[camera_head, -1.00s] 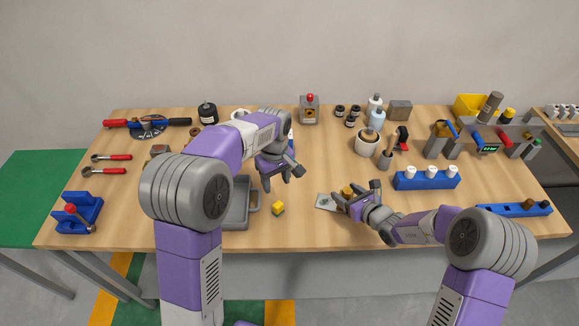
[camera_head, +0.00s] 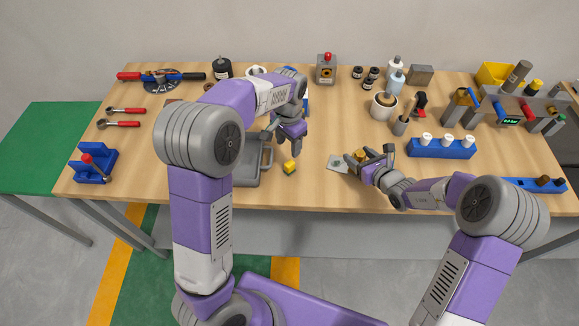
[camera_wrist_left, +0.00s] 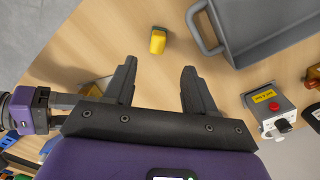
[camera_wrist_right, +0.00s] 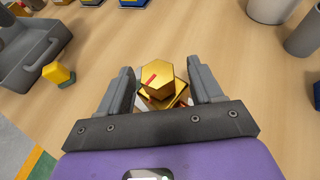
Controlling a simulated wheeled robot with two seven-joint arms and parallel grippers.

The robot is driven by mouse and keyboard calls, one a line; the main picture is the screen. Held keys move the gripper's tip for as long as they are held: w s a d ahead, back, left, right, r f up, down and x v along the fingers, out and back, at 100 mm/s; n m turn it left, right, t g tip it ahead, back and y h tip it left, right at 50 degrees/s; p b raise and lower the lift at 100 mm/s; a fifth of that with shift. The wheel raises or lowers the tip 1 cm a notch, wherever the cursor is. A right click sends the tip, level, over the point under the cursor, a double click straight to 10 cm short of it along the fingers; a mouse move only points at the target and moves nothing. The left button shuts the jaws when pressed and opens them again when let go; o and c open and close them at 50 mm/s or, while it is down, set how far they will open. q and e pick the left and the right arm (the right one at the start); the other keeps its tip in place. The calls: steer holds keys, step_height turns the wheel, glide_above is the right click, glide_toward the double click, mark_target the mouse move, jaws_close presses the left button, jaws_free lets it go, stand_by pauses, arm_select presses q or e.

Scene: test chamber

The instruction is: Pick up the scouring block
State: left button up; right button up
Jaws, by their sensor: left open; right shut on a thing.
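The scouring block (camera_head: 289,167), a small yellow block with a green face, lies on the table right of the grey tray. It shows beyond the fingertips in the left wrist view (camera_wrist_left: 158,40) and at the left in the right wrist view (camera_wrist_right: 58,74). My left gripper (camera_head: 291,147) is open and empty, fingers pointing down, just behind the block and apart from it. My right gripper (camera_wrist_right: 160,84) is shut on a brass hexagonal piece (camera_wrist_right: 155,76), near a light plate (camera_head: 338,163) on the table. The fingers partly hide the piece's lower part.
The grey tray (camera_head: 247,174) with a handle stands close to the block's left. A blue rack with white pegs (camera_head: 441,148) is right of my right gripper. A red-button box (camera_head: 326,69) stands at the back. The table is bare between block and plate.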

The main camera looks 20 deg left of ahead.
mark_target(290, 163)
arm_select(q)
steer(key=f, duration=1)
steer(key=shift+d+f, duration=0.2)
steer(key=shift+f, duration=0.05)
steer(key=shift+c, duration=0.4)
jaws_close()
